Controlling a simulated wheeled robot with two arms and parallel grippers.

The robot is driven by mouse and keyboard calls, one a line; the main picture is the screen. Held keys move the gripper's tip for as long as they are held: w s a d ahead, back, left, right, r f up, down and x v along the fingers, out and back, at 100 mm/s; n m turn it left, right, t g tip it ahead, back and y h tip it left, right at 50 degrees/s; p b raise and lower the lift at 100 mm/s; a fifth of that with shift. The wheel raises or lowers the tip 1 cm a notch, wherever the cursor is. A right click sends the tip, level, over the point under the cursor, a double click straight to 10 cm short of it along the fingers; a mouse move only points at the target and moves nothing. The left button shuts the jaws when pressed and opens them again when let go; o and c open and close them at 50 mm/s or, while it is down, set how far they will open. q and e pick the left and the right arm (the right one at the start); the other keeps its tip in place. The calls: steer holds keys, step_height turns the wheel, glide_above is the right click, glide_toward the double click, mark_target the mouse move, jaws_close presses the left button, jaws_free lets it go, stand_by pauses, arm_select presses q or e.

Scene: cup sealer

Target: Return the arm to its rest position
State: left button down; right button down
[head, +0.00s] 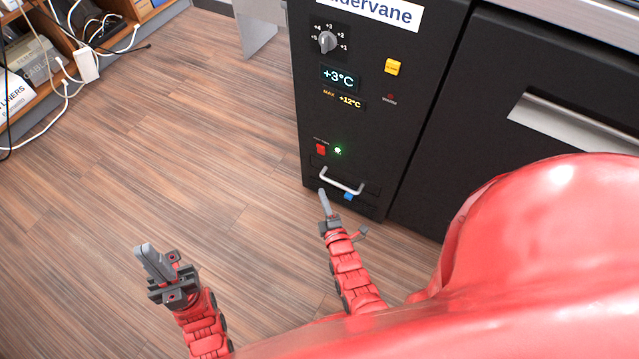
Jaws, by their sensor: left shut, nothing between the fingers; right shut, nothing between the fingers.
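My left gripper (150,258) is at the lower left over the wood floor, shut and empty, with its red arm coming up from the bottom edge. My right gripper (324,202) is near the bottom of the black machine, shut and empty. Its fingertips appear just left of the silver handle (341,184); I cannot tell whether they touch the machine. My large red body covers the lower right of the head view and hides what is behind it.
The black machine (370,120) has a knob (327,41), a +3°C display (339,78), a yellow button (392,67), a red switch (320,149) and a lit green light. A dark cabinet with a bar handle (570,125) stands right. Shelves with cables (88,65) are upper left. The floor (190,130) between is clear.

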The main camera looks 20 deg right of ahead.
steer(key=shift+s, duration=0.35)
stand_by(0.3)
